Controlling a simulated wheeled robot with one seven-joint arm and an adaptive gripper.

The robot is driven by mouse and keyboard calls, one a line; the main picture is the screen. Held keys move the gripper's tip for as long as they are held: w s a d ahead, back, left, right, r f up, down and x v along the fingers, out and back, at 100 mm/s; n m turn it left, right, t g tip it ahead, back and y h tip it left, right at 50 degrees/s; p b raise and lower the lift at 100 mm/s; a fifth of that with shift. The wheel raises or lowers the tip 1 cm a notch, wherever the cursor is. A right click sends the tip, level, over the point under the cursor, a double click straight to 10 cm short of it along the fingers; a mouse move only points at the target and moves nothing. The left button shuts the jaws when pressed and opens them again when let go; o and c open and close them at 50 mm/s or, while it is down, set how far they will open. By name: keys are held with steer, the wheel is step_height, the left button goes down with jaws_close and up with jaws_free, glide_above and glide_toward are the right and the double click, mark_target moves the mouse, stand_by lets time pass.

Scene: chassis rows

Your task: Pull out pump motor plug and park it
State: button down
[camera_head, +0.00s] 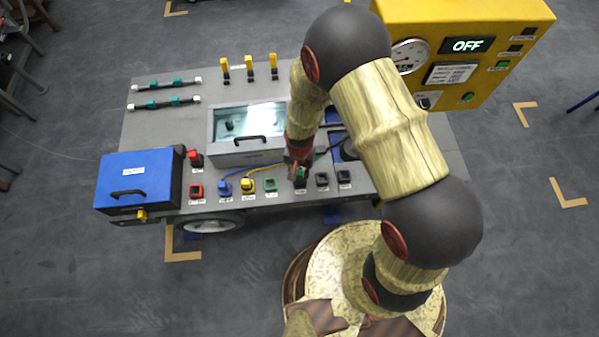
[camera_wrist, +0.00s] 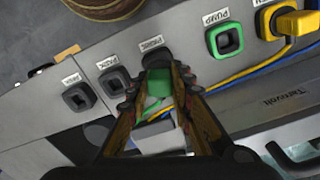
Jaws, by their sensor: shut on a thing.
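The green plug (camera_wrist: 159,86) is between the fingers of my gripper (camera_wrist: 157,92), which is shut on it. In the head view the green plug (camera_head: 301,172) shows just under my gripper (camera_head: 298,160). The plug is right at a dark socket (camera_wrist: 155,58) on the panel's front ledge. I cannot tell whether it is seated in it or just in front. The green-rimmed socket labelled PUMP (camera_wrist: 225,40) is beside it and empty; it also shows in the head view (camera_head: 270,185). Two other dark sockets, one labelled PARK (camera_wrist: 115,81), are empty on the other side.
A yellow plug (camera_head: 248,185) and a blue plug (camera_head: 225,187) sit in neighbouring sockets, with cables behind. A blue box (camera_head: 140,180) stands at the left end. A clear-lidded case (camera_head: 245,135) lies behind the sockets. A yellow gauge box (camera_head: 470,50) reads OFF.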

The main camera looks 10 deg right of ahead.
steer(key=shift+f+b, duration=0.95)
steer(key=shift+f, duration=0.35)
steer(key=c, duration=1.6)
jaws_free()
steer(key=shift+o, duration=0.5)
step_height(320, 180, up, 12)
steer(key=shift+f, duration=0.1)
